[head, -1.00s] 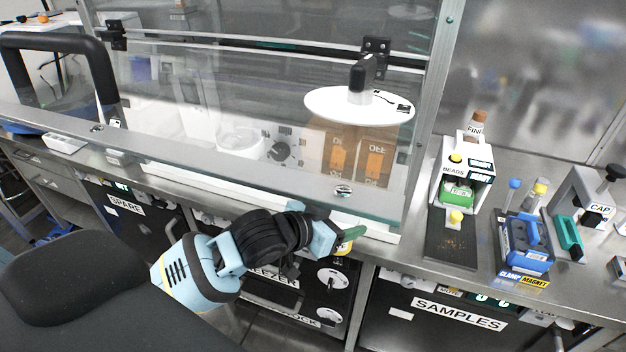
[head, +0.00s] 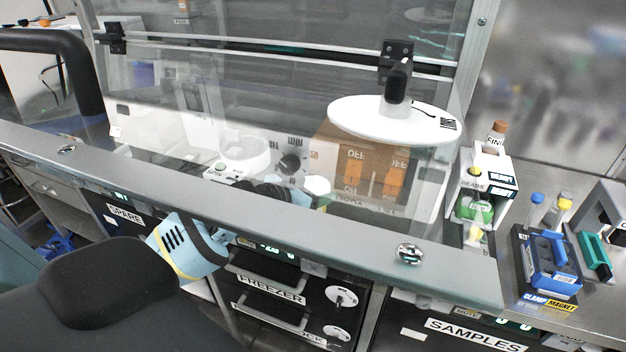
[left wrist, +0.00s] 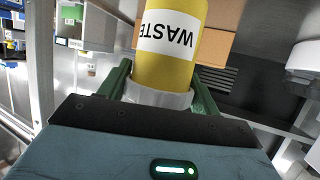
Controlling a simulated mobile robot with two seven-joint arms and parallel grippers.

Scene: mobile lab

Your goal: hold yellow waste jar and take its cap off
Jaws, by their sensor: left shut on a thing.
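The yellow waste jar (left wrist: 172,65) fills the upper middle of the left wrist view. Its WASTE label reads upside down there, and a white band or cap (left wrist: 158,97) is at the end nearest my gripper. The green fingers of my left gripper (left wrist: 163,84) are on either side of that white end, shut on the jar. In the head view my left gripper (head: 316,196) is behind the clear sash, partly covered by its lower rail. My right gripper is not in view.
The sash's thick grey rail (head: 330,232) runs across in front of my left arm. A white round disc (head: 395,120) is above the orange-labelled box (head: 370,172). A white device (head: 240,160) stands inside. A blue clamp rack (head: 548,266) is outside at right.

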